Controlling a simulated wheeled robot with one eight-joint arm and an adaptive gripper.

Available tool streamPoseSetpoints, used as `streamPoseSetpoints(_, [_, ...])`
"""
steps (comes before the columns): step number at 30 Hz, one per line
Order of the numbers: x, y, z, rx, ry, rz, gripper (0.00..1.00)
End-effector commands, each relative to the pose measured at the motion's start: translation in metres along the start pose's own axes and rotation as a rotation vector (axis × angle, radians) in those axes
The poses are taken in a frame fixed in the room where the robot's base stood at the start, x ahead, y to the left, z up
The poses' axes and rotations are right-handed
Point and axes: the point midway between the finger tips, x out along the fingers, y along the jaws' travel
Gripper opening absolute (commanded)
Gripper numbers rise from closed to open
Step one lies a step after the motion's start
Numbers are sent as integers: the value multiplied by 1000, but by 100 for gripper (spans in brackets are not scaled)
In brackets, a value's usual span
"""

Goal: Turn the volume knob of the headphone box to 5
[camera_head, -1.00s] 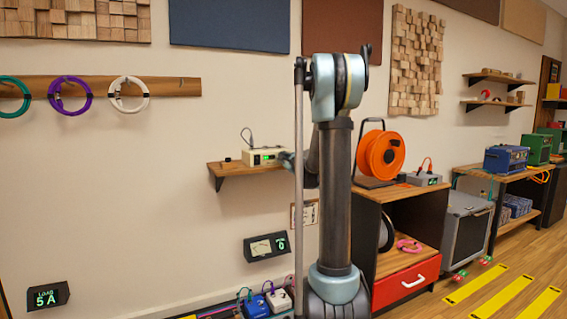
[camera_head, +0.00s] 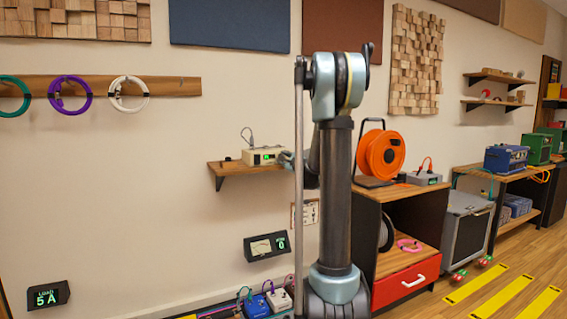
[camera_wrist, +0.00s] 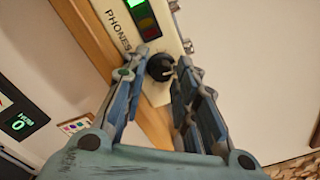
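The headphone box (camera_head: 262,150) is a small cream box with a lit green display, standing on the wooden wall shelf. In the wrist view the box (camera_wrist: 172,18) shows the label PHONES, a lit green field and darker coloured fields. Its round black volume knob (camera_wrist: 159,67) has a light mark near its right side; I cannot read a number there. My gripper (camera_wrist: 163,62) has its fingertips on either side of the knob, very near it; contact is unclear. In the head view my arm partly hides the box's right end, and my gripper (camera_head: 287,158) is small there.
The wooden shelf (camera_head: 222,170) carries a small dark thing left of the box. Below, a wall meter (camera_head: 266,246) reads 0. An orange cable reel (camera_head: 381,154) stands on the cabinet at right.

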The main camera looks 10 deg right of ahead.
Motion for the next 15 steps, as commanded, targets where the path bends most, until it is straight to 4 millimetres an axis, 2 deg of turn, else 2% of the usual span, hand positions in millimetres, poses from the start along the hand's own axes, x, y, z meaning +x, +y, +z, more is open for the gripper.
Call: streamPoseSetpoints(15, [-84,1,-1,-1,1,0,28])
